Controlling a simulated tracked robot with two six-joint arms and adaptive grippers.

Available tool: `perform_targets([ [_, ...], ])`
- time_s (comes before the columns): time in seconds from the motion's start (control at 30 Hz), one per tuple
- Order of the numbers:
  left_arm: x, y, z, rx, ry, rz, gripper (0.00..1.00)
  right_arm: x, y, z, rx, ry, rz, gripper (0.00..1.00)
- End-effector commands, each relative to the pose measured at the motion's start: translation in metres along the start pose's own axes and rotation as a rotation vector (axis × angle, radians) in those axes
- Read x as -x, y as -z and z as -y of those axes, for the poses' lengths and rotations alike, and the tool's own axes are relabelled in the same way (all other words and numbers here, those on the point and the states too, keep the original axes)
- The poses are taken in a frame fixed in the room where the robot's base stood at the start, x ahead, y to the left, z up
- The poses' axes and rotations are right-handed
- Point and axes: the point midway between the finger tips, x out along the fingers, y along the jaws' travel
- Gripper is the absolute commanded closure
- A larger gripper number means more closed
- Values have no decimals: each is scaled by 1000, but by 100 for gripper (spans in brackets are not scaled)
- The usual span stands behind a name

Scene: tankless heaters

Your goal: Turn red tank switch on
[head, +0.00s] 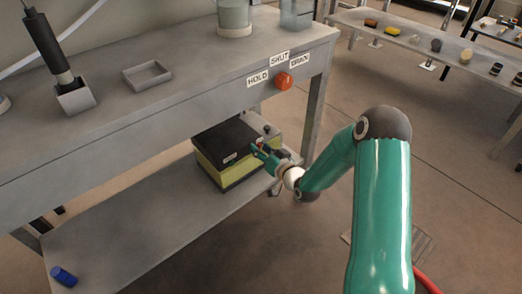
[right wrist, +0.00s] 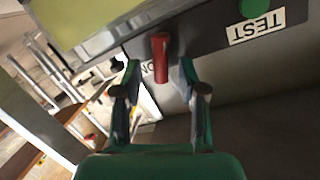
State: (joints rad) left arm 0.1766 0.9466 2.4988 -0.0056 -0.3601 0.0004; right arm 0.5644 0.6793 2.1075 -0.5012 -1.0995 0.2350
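A red switch lever (right wrist: 160,57) stands out from the grey panel of a unit in the right wrist view. My right gripper (right wrist: 160,76) is open, with one finger on each side of the lever; I cannot tell whether either finger touches it. A label beside the lever is partly hidden by it and a finger. In the head view my right gripper (head: 263,152) is at the right end of the black and yellow-green unit (head: 224,143) on the lower shelf. The lever is too small to make out there. My left gripper is not in view.
A workbench (head: 150,115) overhangs the unit. Its front edge carries an orange-red knob (head: 284,81) with HOLD, SHUT and DRAIN labels. A green button (right wrist: 255,7) and TEST label (right wrist: 257,27) sit near the lever. A blue object (head: 64,276) lies on the lower shelf (head: 160,235).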

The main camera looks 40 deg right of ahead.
Motion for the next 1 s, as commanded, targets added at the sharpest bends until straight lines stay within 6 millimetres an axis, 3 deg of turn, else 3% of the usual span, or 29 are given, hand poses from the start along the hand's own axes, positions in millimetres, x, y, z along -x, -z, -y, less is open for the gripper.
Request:
perform_targets([
  [0.23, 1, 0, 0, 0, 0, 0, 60, 3, 1, 0, 1, 0, -2, 59],
  [0.37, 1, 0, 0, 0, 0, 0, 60, 14, 0, -1, 0, -1, 0, 59],
  [0.8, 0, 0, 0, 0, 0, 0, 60, 97, -1, -2, -1, -4, 0, 59],
  [1.0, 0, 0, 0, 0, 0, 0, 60, 117, -1, -1, 0, -1, 0, 59],
])
